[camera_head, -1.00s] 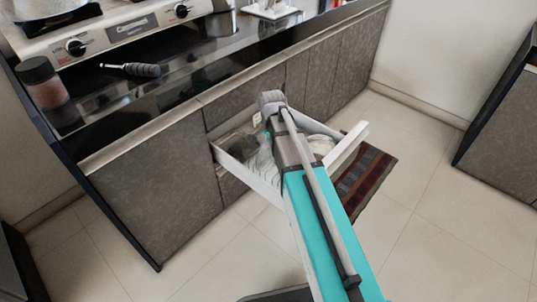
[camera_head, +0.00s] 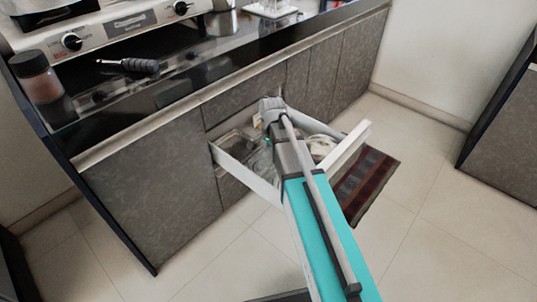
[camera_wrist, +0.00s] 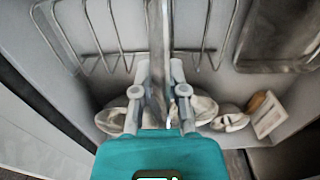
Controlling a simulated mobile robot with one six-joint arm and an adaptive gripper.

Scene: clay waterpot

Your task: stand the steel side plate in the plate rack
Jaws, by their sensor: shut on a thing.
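The steel side plate (camera_wrist: 158,35) shows nearly edge-on as an upright grey strip in the wrist view. My gripper (camera_wrist: 160,75) is shut on it, with one finger on each side. The plate rack (camera_wrist: 112,38) is a wire rack inside the open drawer, with wire loops left and right of the plate. The plate is in line with the gap between these loops. I cannot tell whether its lower edge touches the rack.
The open drawer (camera_head: 262,188) has pale walls. Several bowls or cups (camera_wrist: 200,108) and a small white card-like thing (camera_wrist: 268,118) lie near my fingers. A metal tray (camera_wrist: 290,30) is at the upper right. The countertop edge (camera_head: 200,98) runs behind the drawer.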

